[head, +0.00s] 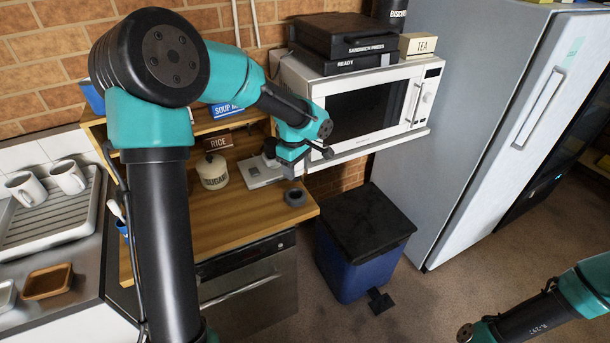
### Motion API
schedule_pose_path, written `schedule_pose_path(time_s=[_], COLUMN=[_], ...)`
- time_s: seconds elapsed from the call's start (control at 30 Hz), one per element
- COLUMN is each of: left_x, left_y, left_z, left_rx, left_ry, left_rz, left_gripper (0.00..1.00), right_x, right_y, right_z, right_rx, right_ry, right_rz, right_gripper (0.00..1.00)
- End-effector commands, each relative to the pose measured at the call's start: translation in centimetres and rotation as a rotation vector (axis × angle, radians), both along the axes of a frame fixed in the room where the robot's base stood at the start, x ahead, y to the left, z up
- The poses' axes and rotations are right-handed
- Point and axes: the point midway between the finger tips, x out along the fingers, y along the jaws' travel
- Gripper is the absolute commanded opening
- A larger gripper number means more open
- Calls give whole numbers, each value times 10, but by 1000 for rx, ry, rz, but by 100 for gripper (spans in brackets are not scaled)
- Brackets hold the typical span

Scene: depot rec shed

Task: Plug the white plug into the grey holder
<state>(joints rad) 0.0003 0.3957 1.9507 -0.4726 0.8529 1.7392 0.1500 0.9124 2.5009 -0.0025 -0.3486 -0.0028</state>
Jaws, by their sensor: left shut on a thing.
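My left gripper (298,163) reaches over the wooden counter, pointing down. It is shut on a small pale thing, which I take to be the white plug (300,170); the jaws and wrist hide most of it. A dark grey round piece (295,198) sits on the counter near its right edge, below the gripper and apart from it; it looks like the grey holder, though its opening is too small to make out. My right arm shows at the lower right, but its gripper is out of the frame.
A light grey flat device (261,172) lies just left of the gripper. A sugar jar (212,172) stands further left on the wooden counter (235,220). A microwave (370,100) is behind to the right, and a blue bin (360,245) with black lid stands below.

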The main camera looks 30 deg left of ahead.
Motion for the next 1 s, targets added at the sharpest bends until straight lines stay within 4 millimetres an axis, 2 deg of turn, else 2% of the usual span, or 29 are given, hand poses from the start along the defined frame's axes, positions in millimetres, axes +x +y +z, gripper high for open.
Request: schedule_pose_path(time_s=[0.47, 1.0], left_x=[0, 0], left_y=[-1, -1], left_z=[-6, -44], left_rx=[0, 0], left_ry=[1, 1], left_rz=[-1, -2], left_gripper=[26, 26], right_x=[0, 0], right_y=[0, 0], right_z=[0, 0], right_rx=[0, 0], right_ry=[0, 0], right_rz=[0, 0], right_gripper=[43, 43])
